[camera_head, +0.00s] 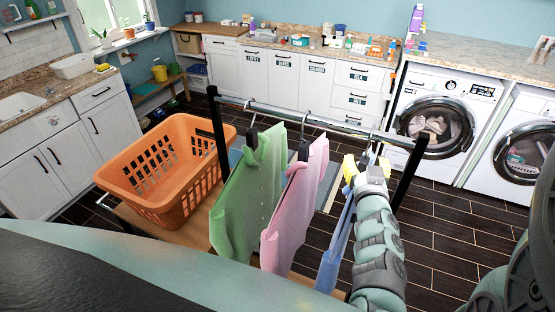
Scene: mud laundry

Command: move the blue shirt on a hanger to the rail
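The blue shirt (333,260) hangs at the right of the rack, largely hidden behind my arm, so only a narrow strip shows. A metal hanger hook (375,133) rises above it close to the rail (320,121); whether the hook rests on the bar is hard to tell. My gripper (364,166) is at the top of the blue shirt, just below the rail's right part, beside yellow parts. Its fingers are too small and covered to show whether they are open or shut on the hanger. A green shirt (247,195) and a pink shirt (295,205) hang on the rail to the left.
An orange laundry basket (165,165) sits at the rack's left on a wooden shelf (180,232). Black posts (218,130) hold the rail's ends. Behind are white cabinets, a cluttered counter (450,52) and two washing machines (435,122). The dark floor at right is clear.

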